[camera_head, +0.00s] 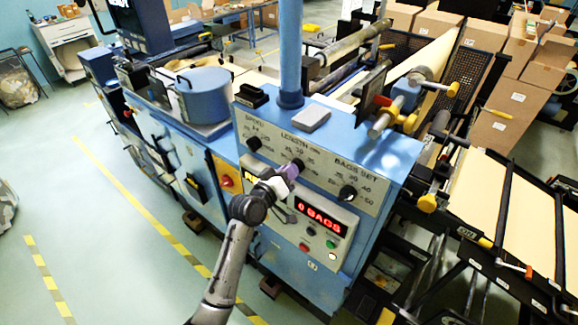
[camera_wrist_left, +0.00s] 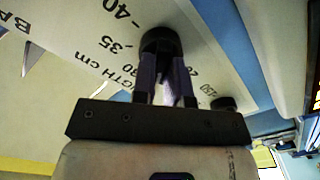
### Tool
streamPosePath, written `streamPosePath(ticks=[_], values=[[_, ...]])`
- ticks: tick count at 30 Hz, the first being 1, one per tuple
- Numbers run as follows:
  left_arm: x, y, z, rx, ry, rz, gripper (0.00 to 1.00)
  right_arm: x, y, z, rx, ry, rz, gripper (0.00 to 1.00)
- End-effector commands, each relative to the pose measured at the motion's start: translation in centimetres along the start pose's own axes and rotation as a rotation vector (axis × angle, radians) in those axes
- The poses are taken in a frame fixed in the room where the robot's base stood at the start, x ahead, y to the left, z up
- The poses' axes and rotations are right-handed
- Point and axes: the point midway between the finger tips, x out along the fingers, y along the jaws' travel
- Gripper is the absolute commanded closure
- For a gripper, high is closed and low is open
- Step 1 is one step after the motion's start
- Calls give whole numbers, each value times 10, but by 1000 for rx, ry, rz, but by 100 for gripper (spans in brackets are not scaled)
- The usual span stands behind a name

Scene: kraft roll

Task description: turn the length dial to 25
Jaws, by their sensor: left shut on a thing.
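The length dial (camera_head: 298,163) is a black round knob in the middle of the white control panel (camera_head: 315,152), under the printed word LENGTH. My left gripper (camera_head: 288,172) reaches it from the front and is shut on it. In the left wrist view, the two fingers (camera_wrist_left: 164,78) hold the dark knob (camera_wrist_left: 160,40) between their tips. Printed 30, 35 and 40 show to the knob's left. The fingers cover part of the scale, and I cannot tell which number the dial points to. My right gripper is not in view.
The speed dial (camera_head: 254,144) is to the left and the bags set dial (camera_head: 348,193) to the right on the same panel. Below are a red display (camera_head: 320,215) reading 0 BAGS and several buttons. An orange panel with a red knob (camera_head: 227,181) stands left. The floor in front is clear.

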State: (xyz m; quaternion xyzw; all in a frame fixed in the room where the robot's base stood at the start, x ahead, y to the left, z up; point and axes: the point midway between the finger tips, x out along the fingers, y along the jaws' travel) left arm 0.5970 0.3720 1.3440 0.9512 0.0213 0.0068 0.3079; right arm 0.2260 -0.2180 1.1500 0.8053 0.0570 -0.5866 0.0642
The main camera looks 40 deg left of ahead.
Motion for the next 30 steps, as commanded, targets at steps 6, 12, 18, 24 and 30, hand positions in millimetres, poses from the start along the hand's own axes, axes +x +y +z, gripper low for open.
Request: streamPosePath(ticks=[6, 12, 18, 24, 30], values=[[0, 0, -1, -100, 0, 0, 100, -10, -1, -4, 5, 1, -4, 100], [0, 0, -1, -147, 1, 0, 100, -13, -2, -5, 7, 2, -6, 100], [0, -1, 0, -160, 2, 0, 100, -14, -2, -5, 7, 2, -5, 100], [0, -1, 0, -160, 2, 0, 100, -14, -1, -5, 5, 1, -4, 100], [0, -1, 0, -160, 1, 0, 77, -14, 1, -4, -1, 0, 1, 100]])
